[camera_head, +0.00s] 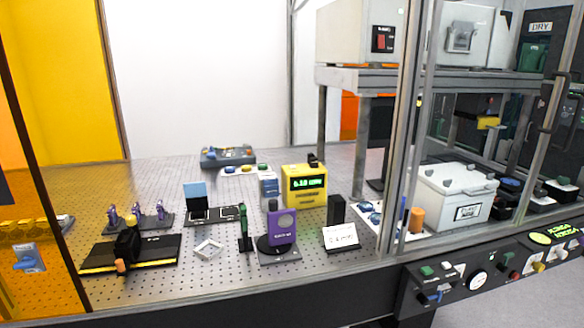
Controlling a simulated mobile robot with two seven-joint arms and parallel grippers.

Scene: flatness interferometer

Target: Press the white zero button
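Neither of my grippers is in view. A black control panel (455,299) runs along the front edge at the right. A small white button (446,265) sits at its upper left, next to a green button (426,271); its label is too small to read, so I cannot tell whether it is the zero button. A yellow instrument (304,199) with a lit green readout stands upright on the perforated table.
A purple device (282,226) and a white label card (341,236) stand before the yellow instrument. A black rail stage (154,251) lies left. A metal frame post (413,130) rises at the right, and a white case (454,193) stands behind it.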

